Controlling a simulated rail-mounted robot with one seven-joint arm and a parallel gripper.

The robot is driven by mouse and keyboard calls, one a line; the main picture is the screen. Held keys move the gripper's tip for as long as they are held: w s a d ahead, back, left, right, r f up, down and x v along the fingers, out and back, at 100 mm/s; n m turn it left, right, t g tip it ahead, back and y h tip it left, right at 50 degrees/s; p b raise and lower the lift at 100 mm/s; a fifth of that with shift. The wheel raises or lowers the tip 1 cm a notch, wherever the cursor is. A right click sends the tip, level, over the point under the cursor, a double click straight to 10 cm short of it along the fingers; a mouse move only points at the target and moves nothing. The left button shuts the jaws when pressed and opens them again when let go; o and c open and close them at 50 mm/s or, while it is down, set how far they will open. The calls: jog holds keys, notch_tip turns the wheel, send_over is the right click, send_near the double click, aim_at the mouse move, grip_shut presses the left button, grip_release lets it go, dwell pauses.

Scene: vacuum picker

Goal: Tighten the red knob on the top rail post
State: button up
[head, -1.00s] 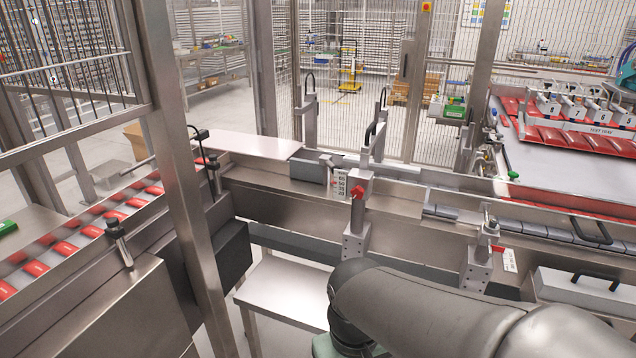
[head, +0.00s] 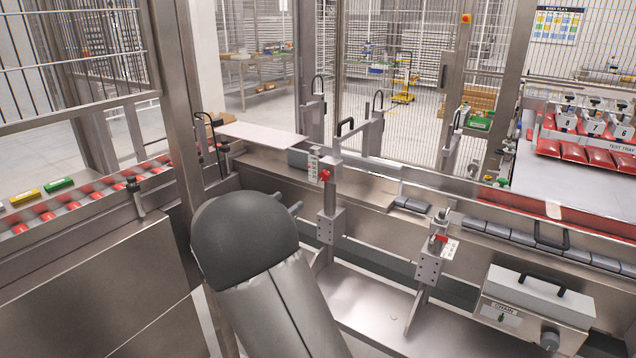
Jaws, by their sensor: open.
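The red knob (head: 325,175) sits on the upper part of the upright metal rail post (head: 331,198), beside a small white scale plate (head: 313,168). A second red knob (head: 440,239) is on a lower post to the right. My gripper (head: 287,203) is mostly hidden behind the dark rounded end of my arm. Two grey tips show past its right side, apart and with nothing visible between them. They are left of the post and lower in the picture than the knob, with a gap between.
A conveyor (head: 75,207) with red packs runs at left behind a steel frame post (head: 176,120). The metal rails (head: 380,215) run across to the right. A box with a black handle (head: 535,300) stands at lower right. A tray (head: 590,150) of red packs is at upper right.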

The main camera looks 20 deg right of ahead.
aim_at(322, 177)
jog(key=p+x, duration=0.2)
jog(key=x, duration=1.4)
jog(key=shift+w+d+p, duration=0.1)
jog(key=shift+d+p, duration=0.2)
jog(key=shift+p, duration=0.1)
jog(key=c, duration=1)
